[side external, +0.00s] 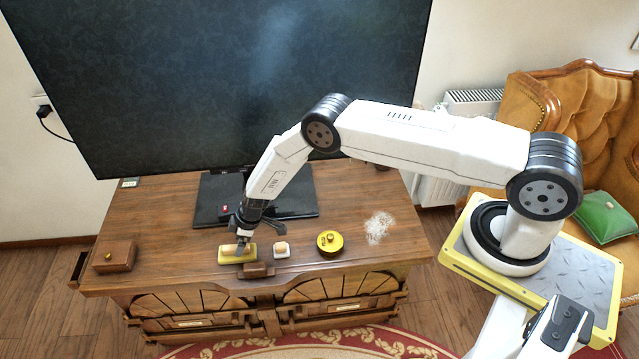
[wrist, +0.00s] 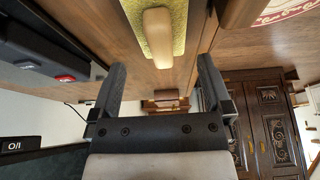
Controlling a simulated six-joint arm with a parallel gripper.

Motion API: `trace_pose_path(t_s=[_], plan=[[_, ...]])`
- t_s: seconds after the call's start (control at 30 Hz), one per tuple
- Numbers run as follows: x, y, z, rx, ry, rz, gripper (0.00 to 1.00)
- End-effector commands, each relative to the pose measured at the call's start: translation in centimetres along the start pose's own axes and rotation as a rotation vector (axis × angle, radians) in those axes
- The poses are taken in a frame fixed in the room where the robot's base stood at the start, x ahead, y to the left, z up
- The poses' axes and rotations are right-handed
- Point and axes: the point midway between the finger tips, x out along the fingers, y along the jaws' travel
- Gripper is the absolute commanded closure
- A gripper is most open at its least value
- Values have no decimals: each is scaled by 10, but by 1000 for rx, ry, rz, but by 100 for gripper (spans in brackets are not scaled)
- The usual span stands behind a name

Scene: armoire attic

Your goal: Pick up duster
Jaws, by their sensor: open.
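The duster (side external: 227,256) appears to be the yellow pad lying flat near the front edge of the wooden cabinet top. In the wrist view it is a yellow pad (wrist: 180,12) with a pale wooden handle (wrist: 157,38). My gripper (side external: 241,243) points down right over the duster in the side view and partly covers it. In the wrist view my gripper (wrist: 162,66) is open, with its fingers apart to either side of the handle's line. Nothing is held between the fingers. Whether the fingers touch the duster cannot be told.
A small white dish with a tan piece (side external: 281,250), a round yellow tin (side external: 330,243) and a brown block (side external: 257,271) sit close by. White powder (side external: 379,228) lies to the right, a wooden box (side external: 114,256) at far left. The large television (side external: 220,80) stands behind.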

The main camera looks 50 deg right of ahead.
Motion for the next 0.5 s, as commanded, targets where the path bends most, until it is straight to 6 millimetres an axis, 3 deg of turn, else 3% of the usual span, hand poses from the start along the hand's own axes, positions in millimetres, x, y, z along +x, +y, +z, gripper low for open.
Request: trace_pose_path(t_s=[0.5], plan=[[33,-2,1,-2,0,-1,0]])
